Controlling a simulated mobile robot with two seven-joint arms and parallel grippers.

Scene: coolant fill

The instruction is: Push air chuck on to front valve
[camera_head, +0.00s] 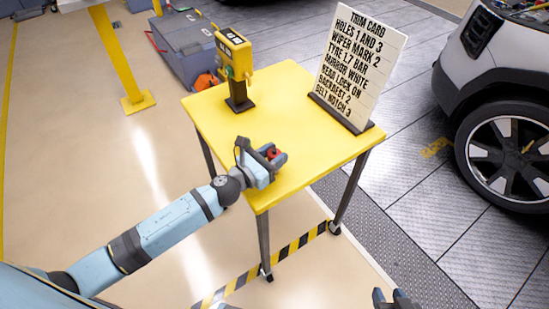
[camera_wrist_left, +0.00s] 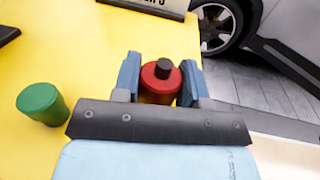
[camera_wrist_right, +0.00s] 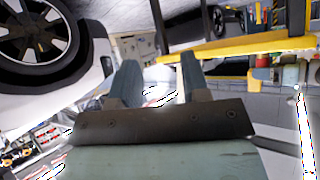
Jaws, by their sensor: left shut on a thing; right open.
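My left gripper (camera_head: 274,158) is shut on a red bottle-like piece with a black knob (camera_wrist_left: 162,73), at the front of the yellow table (camera_head: 285,105). A green-capped piece (camera_wrist_left: 40,102) stands left of it in the left wrist view. My right gripper (camera_head: 391,297) is open and empty, low at the bottom edge of the head view and away from the table; its fingers also show in the right wrist view (camera_wrist_right: 159,78). The car's wheel (camera_head: 508,150) is at the right. I cannot make out an air chuck or a valve.
A yellow device on a dark stand (camera_head: 234,62) is at the table's back left. A trim card (camera_head: 357,65) reading "TYRE 1.7 BAR" stands at the back right. A yellow post (camera_head: 122,55) and grey cases (camera_head: 185,50) are behind. Floor left of the table is clear.

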